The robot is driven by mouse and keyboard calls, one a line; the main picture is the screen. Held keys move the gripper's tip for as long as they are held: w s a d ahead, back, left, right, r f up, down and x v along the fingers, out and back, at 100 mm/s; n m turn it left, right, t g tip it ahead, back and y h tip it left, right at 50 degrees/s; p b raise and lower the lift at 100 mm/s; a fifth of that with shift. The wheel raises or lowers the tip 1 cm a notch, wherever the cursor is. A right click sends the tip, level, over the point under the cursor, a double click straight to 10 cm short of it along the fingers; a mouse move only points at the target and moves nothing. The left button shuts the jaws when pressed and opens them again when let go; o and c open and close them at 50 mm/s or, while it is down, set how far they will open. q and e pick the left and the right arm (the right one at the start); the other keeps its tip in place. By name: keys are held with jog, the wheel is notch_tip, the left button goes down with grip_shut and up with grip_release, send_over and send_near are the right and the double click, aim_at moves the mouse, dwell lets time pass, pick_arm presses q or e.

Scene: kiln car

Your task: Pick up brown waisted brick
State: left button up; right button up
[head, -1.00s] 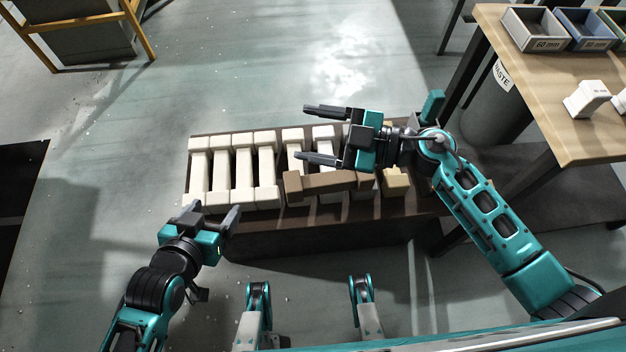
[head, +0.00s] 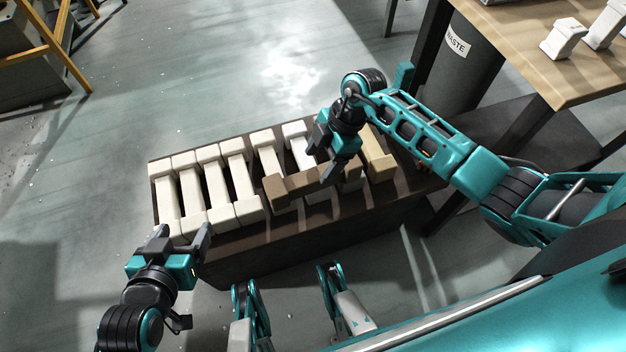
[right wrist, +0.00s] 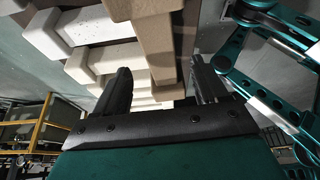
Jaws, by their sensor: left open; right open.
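In the right wrist view the brown brick (right wrist: 155,45) runs from the top edge towards the gap between the open fingers of the right gripper (right wrist: 162,88). I cannot tell whether the fingers touch it. My left gripper (head: 184,234) is open and empty at the slab's front left corner, beside the pale bricks.
Pale waisted bricks (head: 213,180) stand in a row on the dark slab (head: 290,240). A tan brick (head: 378,155) is at the right end. A wooden table (head: 575,75) with white pieces and a waste bin (head: 460,55) stand at the right. The floor behind is free.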

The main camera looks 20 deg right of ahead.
aim_at(315, 173)
jog(key=b+x, duration=0.1)
jog(key=x, duration=0.2)
jog(key=b+x, duration=0.1)
jog(key=x, duration=0.1)
jog(key=shift+s+d+f+b, duration=0.1)
jog(key=shift+f+b, duration=0.25)
jog(key=shift+f, duration=0.25)
pick_arm(q)
jog(key=shift+w+d+f, duration=0.2)
jog(key=shift+d+f, duration=0.1)
jog(key=shift+f, duration=0.45)
pick_arm(e)
grip_shut()
